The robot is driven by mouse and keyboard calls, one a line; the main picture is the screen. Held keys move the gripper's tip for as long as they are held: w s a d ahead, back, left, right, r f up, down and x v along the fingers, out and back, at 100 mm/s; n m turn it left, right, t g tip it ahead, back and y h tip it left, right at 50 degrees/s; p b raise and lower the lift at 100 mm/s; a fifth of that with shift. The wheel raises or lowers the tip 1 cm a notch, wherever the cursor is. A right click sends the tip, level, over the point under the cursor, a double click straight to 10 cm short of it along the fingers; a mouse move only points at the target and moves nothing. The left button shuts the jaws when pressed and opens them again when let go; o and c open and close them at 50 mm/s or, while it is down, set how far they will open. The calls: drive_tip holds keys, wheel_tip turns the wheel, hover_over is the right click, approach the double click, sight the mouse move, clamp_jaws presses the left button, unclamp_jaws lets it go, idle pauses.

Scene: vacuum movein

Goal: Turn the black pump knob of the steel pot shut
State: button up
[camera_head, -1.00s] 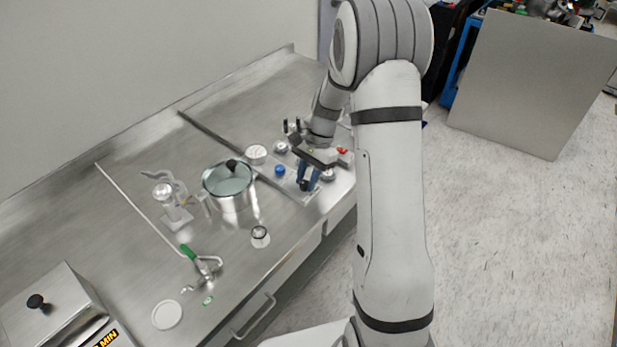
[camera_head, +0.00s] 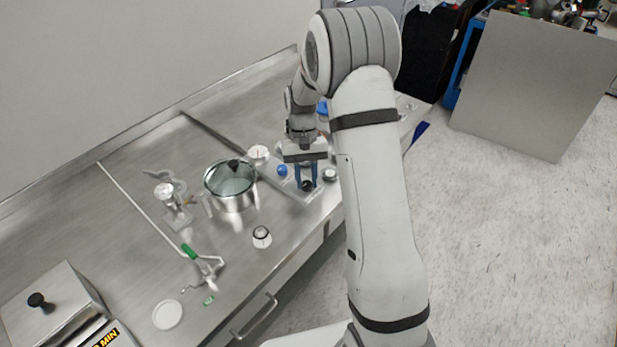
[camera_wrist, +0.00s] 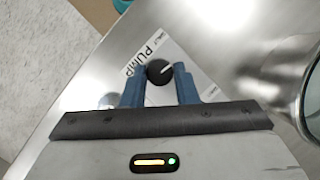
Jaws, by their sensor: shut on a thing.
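The black pump knob (camera_wrist: 159,71) sits on a pale panel plate with the printed word PUMP (camera_wrist: 142,58). A short white pointer mark on the knob points up and right in the wrist view. My gripper (camera_wrist: 161,77) has its two blue fingers on either side of the knob and is shut on it. In the head view my gripper (camera_head: 306,180) reaches down onto the knob (camera_head: 307,186) at the panel's front part. The steel pot (camera_head: 236,203) with a glass lid stands left of the panel; its rim also shows at the wrist view's right edge (camera_wrist: 311,95).
A blue knob (camera_head: 282,170), a round white gauge (camera_head: 259,153) and a silver knob (camera_head: 330,175) are close to my gripper. The bench's front edge is near.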

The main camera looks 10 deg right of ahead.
drive_tip(key=shift+w+a+r+n, duration=0.1)
drive_tip(key=shift+w+r+n, duration=0.1)
drive_tip(key=shift+n, duration=0.4)
drive_tip(key=shift+h, duration=0.3)
drive_tip(key=o, duration=1)
drive_tip(key=shift+s+f, duration=0.1)
drive_tip(key=shift+f, duration=0.05)
drive_tip(key=v, duration=0.7)
drive_tip(key=shift+r+b, duration=0.4)
drive_tip(key=shift+r, duration=0.1)
